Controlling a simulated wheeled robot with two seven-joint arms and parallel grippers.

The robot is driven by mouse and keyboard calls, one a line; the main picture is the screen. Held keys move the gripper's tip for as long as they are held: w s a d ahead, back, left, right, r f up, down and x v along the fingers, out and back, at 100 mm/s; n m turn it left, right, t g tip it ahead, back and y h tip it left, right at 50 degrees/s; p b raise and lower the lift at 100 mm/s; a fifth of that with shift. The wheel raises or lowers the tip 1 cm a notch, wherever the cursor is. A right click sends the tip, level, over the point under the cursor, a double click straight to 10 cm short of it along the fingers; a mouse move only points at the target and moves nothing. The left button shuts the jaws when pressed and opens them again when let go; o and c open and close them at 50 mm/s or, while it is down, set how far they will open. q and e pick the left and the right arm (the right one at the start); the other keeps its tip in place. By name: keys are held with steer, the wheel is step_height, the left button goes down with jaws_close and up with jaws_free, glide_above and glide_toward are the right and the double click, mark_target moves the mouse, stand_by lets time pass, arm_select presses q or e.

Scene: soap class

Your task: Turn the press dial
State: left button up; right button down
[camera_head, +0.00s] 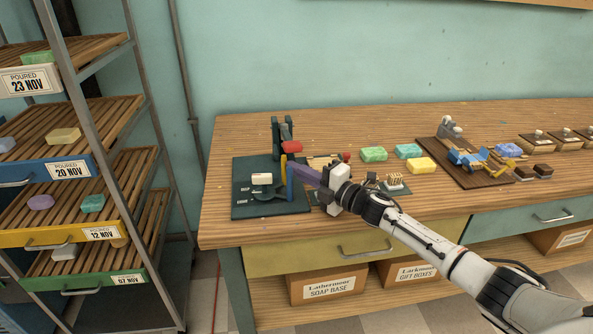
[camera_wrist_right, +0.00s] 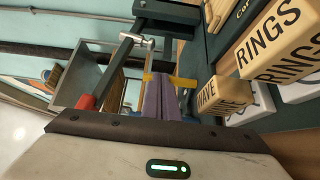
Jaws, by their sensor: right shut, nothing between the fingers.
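The press (camera_head: 243,207) is a dark green stand on the left part of the bench, with a red-tipped lever (camera_head: 291,147). The red tip also shows in the right wrist view (camera_wrist_right: 87,102). A pale block (camera_head: 262,179) sits on the press beside small white lettering. A thin yellow part (camera_head: 284,168) and a blue part stand at its right side; which part is the dial is unclear. My right gripper (camera_head: 297,171) has purple fingers, shut and empty. The fingertips (camera_wrist_right: 160,92) are close to the yellow part; contact cannot be told. My left gripper is out of view.
Cream blocks lettered "RINGS" (camera_wrist_right: 268,42) and "WAVE" (camera_wrist_right: 222,94) are close to my right wrist. Coloured soaps (camera_head: 374,154) and a wooden board (camera_head: 448,175) lie to the right. A soap rack (camera_head: 150,110) stands left. The bench's front-left corner is clear.

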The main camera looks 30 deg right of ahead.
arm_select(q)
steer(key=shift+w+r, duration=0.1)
